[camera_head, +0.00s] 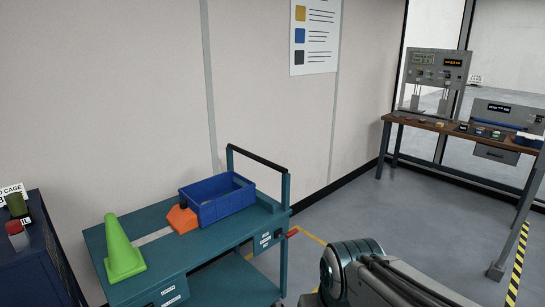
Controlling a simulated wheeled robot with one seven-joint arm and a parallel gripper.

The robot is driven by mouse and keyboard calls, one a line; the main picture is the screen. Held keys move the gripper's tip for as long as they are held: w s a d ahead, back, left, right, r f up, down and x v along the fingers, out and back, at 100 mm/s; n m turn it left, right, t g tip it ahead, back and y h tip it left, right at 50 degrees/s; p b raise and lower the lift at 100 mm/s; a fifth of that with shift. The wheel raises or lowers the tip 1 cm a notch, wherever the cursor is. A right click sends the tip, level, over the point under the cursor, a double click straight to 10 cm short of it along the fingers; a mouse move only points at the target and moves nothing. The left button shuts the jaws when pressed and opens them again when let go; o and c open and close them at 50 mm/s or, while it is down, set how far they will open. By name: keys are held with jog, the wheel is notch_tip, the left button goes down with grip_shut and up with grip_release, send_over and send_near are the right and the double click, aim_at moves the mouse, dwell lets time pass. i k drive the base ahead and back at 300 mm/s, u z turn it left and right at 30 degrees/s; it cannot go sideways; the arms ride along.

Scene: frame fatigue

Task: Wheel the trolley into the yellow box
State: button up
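A teal trolley (158,256) stands at lower left near the wall. Its push handle (256,158), a black bar on teal posts, rises at its far right end. A green cone (122,250), an orange object (182,219) and a blue bin (217,199) rest on its top shelf. A small red part (292,232) sticks out at its right side. Yellow floor lines (306,235) show just right of the trolley; most of the marked outline is hidden. My arm shows at the bottom middle, but my gripper is not in view.
A dark blue cabinet (42,262) with small items on top stands at the left edge. A workbench (440,128) with test instruments stands at the back right. Yellow-black striped tape (517,262) lies at right. Grey floor (425,225) between trolley and bench is clear.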

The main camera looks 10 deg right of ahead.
aim_at(168, 254)
jog(key=z, duration=0.8)
jog(key=i, duration=2.4)
jog(key=u, duration=1.35)
jog(key=i, duration=0.65)
jog(key=u, duration=0.6)
